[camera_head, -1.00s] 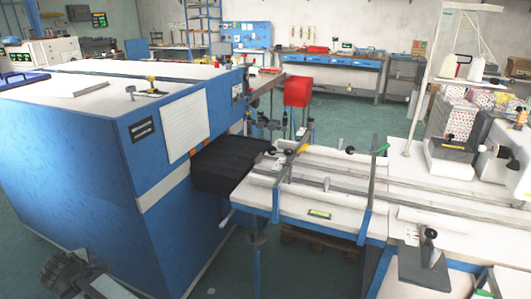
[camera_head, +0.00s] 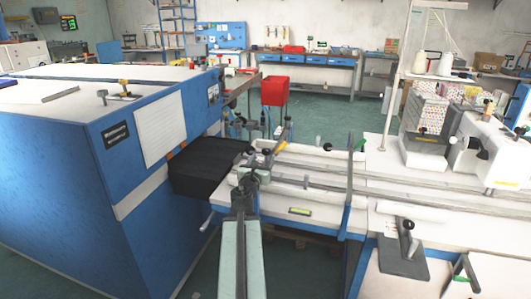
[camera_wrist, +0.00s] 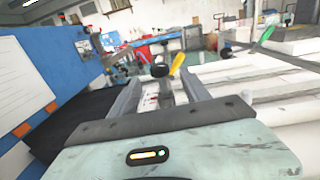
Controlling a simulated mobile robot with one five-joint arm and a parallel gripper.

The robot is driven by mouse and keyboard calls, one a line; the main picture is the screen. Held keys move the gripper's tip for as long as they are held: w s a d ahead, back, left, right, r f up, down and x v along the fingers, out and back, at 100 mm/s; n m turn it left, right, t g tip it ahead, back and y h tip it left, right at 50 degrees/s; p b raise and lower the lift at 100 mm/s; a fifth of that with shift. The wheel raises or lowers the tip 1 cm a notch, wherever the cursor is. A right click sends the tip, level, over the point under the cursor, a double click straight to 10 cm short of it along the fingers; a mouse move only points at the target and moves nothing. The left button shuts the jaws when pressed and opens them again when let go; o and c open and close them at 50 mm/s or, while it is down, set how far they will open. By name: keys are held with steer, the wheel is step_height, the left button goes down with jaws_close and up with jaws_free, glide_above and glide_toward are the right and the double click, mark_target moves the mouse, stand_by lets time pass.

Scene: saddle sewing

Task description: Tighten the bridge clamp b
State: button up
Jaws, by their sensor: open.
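A bridge clamp with a black knob (camera_head: 282,146) and a yellow-orange lever stands at the left end of the white table; in the wrist view, its black knob (camera_wrist: 160,70) and yellow lever (camera_wrist: 177,62) show beyond my fingers. A second bridge with a green lever (camera_head: 360,144) crosses the table farther right, and its lever (camera_wrist: 266,34) also shows in the wrist view. I cannot tell by any mark which is clamp b. My gripper (camera_head: 250,170) is open and empty, pointing at the table's left end. It partly hides the nearer clamp's base in the head view.
A large blue machine (camera_head: 90,180) with a black box-like part (camera_head: 205,165) stands close to the left of my arm. Rails (camera_head: 320,180) run along the table, with a green level (camera_head: 300,211) near its front edge. A red bin (camera_head: 275,91) stands behind.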

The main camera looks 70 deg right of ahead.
mark_target(265, 153)
steer(key=d, duration=0.5)
steer(key=w+d, duration=0.1)
steer(key=d, duration=0.1)
steer(key=shift+d, duration=0.4)
steer(key=c, duration=1.2)
steer(key=shift+a, duration=0.2)
steer(key=shift+d, duration=0.1)
steer(key=shift+m+g, duration=0.3)
